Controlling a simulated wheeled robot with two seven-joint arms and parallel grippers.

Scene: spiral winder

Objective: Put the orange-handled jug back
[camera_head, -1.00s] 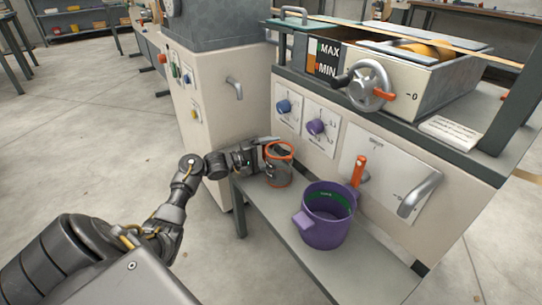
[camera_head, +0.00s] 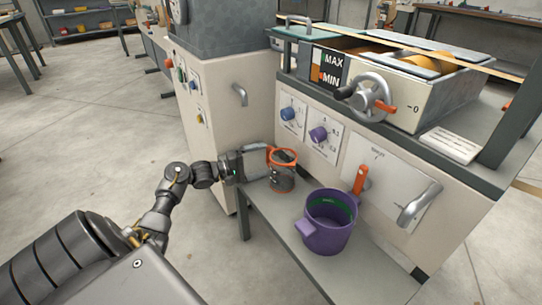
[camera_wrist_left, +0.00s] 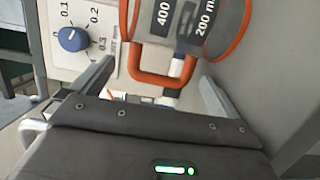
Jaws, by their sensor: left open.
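The clear jug with orange rim and handle (camera_head: 283,180) stands upright on the grey shelf (camera_head: 290,232), at its left end. In the left wrist view its orange handle (camera_wrist_left: 160,82) and the 400 and 200 ml marks show close up. My left gripper (camera_head: 264,161) is at the jug's handle side. In the wrist view the open fingers (camera_wrist_left: 156,86) lie either side of the handle, with gaps visible. I cannot tell if anything touches. My right gripper is in neither view.
A purple jug (camera_head: 329,226) stands on the shelf to the right. The machine front behind carries a blue knob (camera_head: 288,113), a purple knob (camera_head: 318,134), an orange lever (camera_head: 360,179) and a grey spout (camera_head: 419,204). A cream cabinet (camera_head: 226,110) stands left. The shelf's front right is clear.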

